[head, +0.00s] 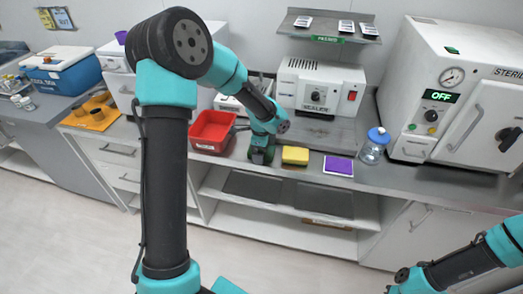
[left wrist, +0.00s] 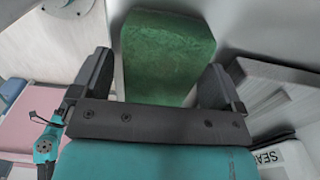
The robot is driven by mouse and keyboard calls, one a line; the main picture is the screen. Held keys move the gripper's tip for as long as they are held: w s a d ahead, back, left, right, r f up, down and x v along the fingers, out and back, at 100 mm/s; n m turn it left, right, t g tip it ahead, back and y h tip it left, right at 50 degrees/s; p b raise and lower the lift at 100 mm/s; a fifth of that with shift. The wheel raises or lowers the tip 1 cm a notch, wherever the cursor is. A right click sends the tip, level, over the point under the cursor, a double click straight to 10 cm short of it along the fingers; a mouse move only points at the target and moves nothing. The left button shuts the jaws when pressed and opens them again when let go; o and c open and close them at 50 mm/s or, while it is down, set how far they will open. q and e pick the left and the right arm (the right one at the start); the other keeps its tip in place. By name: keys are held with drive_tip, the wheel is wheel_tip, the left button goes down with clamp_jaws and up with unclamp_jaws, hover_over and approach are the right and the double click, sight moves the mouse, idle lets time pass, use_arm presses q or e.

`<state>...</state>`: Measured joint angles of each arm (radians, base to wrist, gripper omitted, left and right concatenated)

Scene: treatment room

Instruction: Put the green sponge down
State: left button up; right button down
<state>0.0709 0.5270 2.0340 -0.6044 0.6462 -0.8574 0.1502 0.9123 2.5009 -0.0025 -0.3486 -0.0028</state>
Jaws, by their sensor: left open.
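The green sponge (left wrist: 168,55) stands between the two fingers of my left gripper in the left wrist view, with visible gaps at its sides. In the head view my left gripper (head: 262,152) is low at the counter's front part, between the red bin and the yellow sponge. The left gripper is open. It hides part of the sponge in the head view, so contact with the counter is hard to tell. Part of my right arm shows at the lower right of the head view; its gripper is out of the picture.
A red bin (head: 211,131) is just left of the left gripper. A yellow sponge (head: 295,155), a purple pad (head: 338,166) and a blue-lidded jar (head: 374,146) lie to its right. A sealer (head: 320,86) and a sterilizer (head: 455,100) stand behind on the counter.

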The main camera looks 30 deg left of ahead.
use_arm(q)
wheel_tip(320, 180, up, 12)
idle(0.5)
idle(0.5)
